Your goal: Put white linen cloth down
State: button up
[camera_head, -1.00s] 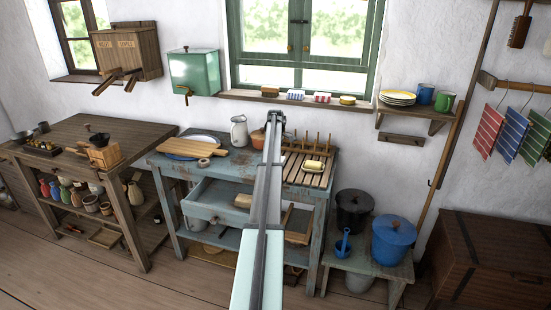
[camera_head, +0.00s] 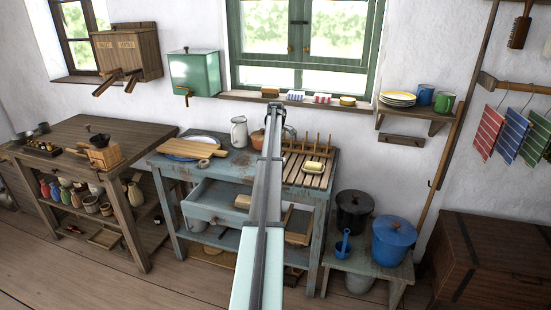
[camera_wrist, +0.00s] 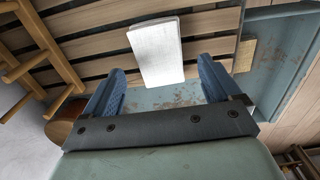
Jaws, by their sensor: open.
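The white linen cloth (camera_wrist: 157,52) lies as a flat folded rectangle across the wooden slats in the wrist view, partly over the blue worn tabletop. My gripper (camera_wrist: 160,80) is open, its two blue-padded fingers apart with nothing between them. The cloth lies beyond the fingertips, roughly in line with the gap, and appears apart from them. In the head view my gripper (camera_head: 272,108) is end-on above the blue table, its fingers hard to make out. A small pale yellow and white item (camera_head: 314,166) sits on the slatted rack there; I cannot tell whether it is the cloth.
The slatted rack (camera_head: 296,172) has upright pegs (camera_head: 318,140) close by. A white jug (camera_head: 239,131) and a cutting board (camera_head: 193,148) stand to the left on the blue table (camera_head: 237,170). The window sill (camera_head: 335,101) behind holds small items.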

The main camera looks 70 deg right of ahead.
notch_tip(320, 180, up, 8)
jog(key=shift+r, duration=0.2)
dwell(0.3)
